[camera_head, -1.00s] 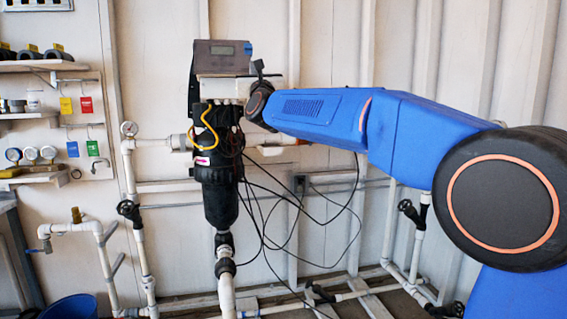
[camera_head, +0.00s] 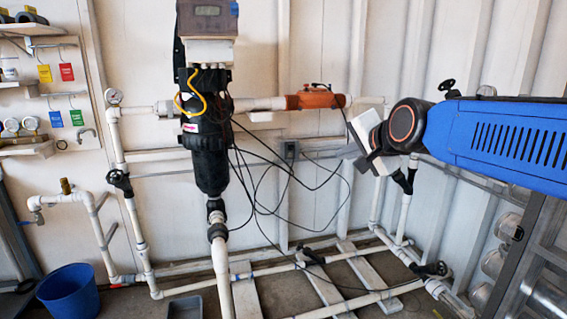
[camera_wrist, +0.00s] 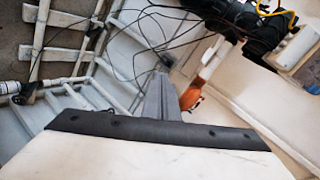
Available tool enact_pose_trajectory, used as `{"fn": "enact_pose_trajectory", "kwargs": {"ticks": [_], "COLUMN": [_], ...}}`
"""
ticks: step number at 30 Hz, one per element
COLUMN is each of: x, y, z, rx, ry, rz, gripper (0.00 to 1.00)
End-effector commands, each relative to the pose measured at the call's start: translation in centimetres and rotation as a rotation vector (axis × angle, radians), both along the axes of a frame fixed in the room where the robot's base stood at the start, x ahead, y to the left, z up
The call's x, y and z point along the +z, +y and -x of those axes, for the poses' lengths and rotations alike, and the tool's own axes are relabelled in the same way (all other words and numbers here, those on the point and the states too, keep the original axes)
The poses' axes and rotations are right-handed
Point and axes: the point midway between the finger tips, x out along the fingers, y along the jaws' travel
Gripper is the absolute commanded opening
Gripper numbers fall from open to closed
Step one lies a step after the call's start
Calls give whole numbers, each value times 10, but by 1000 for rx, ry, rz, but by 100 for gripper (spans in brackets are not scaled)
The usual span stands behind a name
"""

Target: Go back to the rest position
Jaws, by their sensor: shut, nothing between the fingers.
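My gripper (camera_wrist: 160,84) shows in the wrist view as grey fingers close together, shut with nothing between them. In the head view my blue arm comes in from the right, and its wrist end hangs right of the reactor, in front of the wall; the fingers are not clear there. The black UV reactor (camera_head: 207,150) stands upright with a grey control box (camera_head: 207,18) on top. An orange fitting (camera_head: 318,101) sits on the white pipe right of it, apart from my wrist. It also shows beyond the fingers in the wrist view (camera_wrist: 191,95).
Loose black cables hang right of the reactor. White pipes with black valves run along the wall and floor. A blue bucket (camera_head: 69,292) stands at lower left. Shelves with coloured tags are at upper left. A metal rack (camera_head: 522,262) stands at right.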

Motion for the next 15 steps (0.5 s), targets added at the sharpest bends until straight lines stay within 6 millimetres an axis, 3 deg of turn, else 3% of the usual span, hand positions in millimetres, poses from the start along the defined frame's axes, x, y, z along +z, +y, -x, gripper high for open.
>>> {"fn": "enact_pose_trajectory", "kwargs": {"ticks": [6, 15], "x": [-87, -199], "y": [-56, -113], "z": [89, 216], "rx": [137, 405], "ry": [131, 338], "rz": [354, 732], "gripper": [0, 0]}}
